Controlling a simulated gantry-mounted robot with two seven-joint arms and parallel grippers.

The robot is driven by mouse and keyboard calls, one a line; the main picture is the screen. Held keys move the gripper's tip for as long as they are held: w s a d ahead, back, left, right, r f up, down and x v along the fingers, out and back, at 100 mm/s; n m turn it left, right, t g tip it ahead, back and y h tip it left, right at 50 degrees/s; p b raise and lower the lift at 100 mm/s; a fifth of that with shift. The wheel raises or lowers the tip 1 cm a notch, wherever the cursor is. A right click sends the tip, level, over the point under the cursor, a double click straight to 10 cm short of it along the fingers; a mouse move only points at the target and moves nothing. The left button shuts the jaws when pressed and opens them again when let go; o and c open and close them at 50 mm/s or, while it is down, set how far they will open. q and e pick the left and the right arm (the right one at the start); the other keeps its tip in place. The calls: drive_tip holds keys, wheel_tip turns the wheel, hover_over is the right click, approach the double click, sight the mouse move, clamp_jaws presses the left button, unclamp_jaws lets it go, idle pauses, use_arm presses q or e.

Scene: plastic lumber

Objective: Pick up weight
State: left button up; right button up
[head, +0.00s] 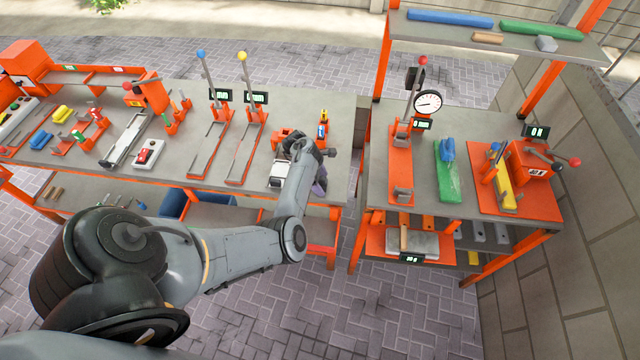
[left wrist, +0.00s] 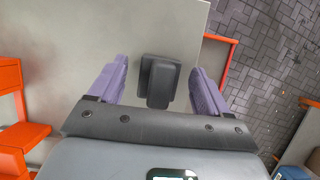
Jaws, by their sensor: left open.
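The weight (left wrist: 158,80) is a dark grey block with a raised narrower part, on the grey bench top in the left wrist view. My left gripper (left wrist: 155,88) is open, with one purple finger on each side of the weight and a gap on both sides. The weight sits between the fingers, and its lower end comes close to the gripper's dark body. In the head view my left gripper (head: 319,180) is at the right end of the left bench, near its front edge. I cannot make out the weight clearly there. My right gripper is not in view.
The left bench (head: 225,95) carries lever stations, a small white box with a red switch (head: 146,154) and a blue-and-orange item (head: 322,130). A gap separates it from the right bench (head: 470,127), which holds a dial gauge (head: 428,102) and a green block (head: 448,180).

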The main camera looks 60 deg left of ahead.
use_arm(q)
clamp_jaws()
idle(0.3)
drive_tip(key=shift+r, duration=0.15)
